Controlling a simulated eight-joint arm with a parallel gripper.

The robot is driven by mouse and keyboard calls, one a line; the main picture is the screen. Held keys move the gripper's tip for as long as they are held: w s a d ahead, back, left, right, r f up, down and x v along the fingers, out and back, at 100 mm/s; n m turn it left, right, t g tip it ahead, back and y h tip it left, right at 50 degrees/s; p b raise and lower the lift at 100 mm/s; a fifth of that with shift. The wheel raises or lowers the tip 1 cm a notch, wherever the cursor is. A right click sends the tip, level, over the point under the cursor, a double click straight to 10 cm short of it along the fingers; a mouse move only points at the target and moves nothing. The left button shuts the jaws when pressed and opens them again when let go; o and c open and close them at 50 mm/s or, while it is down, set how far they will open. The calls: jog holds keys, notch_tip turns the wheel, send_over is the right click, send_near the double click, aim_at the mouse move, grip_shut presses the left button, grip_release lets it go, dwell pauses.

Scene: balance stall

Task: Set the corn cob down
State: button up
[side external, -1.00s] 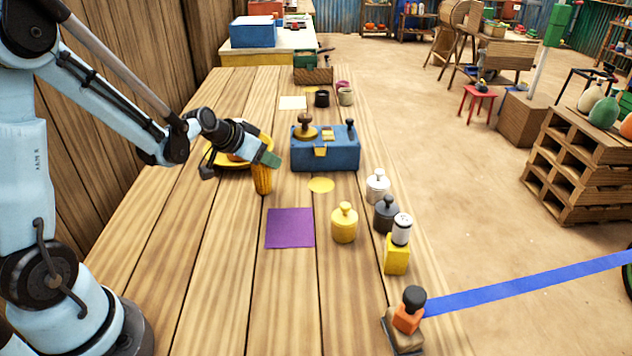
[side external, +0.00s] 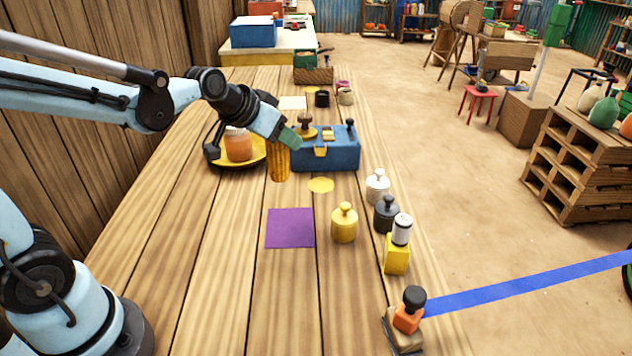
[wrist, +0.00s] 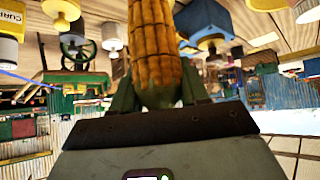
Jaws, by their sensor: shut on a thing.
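The corn cob (side external: 279,164) is upright and hangs from my gripper (side external: 288,139), beside the left end of the blue balance box (side external: 340,155). Its lower end appears above the table, but I cannot tell the gap. In the wrist view the orange-yellow cob (wrist: 155,45) stands between the fingers of my gripper (wrist: 158,92), which is shut on it. The yellow pan (side external: 222,162) with an orange jar (side external: 238,144) on it is just left of the cob. A purple square mat (side external: 290,228) lies bare on the table, nearer the camera.
A flat yellow disc (side external: 320,185) lies in front of the blue box. A yellow weight (side external: 344,223), a dark weight (side external: 386,214) and a white weight (side external: 377,187) stand to the right. A yellow block (side external: 396,260) is near the edge. The table left of the mat is clear.

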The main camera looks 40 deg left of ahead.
jog(key=shift+s+d+r, duration=0.1)
jog(key=shift+d+r, duration=0.15)
jog(key=shift+d, duration=0.2)
jog(key=shift+s+d+r, duration=0.1)
jog(key=shift+d+r, duration=0.1)
jog(key=shift+d, duration=0.25)
jog(key=s+d+f+m+g+h, duration=0.1)
jog(key=s+d+m+g+h, duration=0.25)
jog(key=s+d+m, duration=0.6)
jog(key=s+d+m+g+h, duration=0.2)
jog(key=s+d+m+h, duration=0.4)
jog(key=d, duration=0.7)
jog(key=shift+s+f+n+y, duration=0.1)
jog(key=shift+f+n+y, duration=0.2)
jog(key=shift+f, duration=1.3)
jog(key=shift+s+f+n+y, duration=0.15)
jog(key=shift+f+n, duration=0.25)
jog(key=shift+f, duration=1.15)
jog(key=shift+s+f+n+y, duration=0.1)
jog(key=shift+f+n+y, duration=0.2)
jog(key=shift+f, duration=1.3)
jog(key=o, duration=1.2)
jog(key=shift+f, duration=0.1)
jog(key=shift+c, duration=0.2)
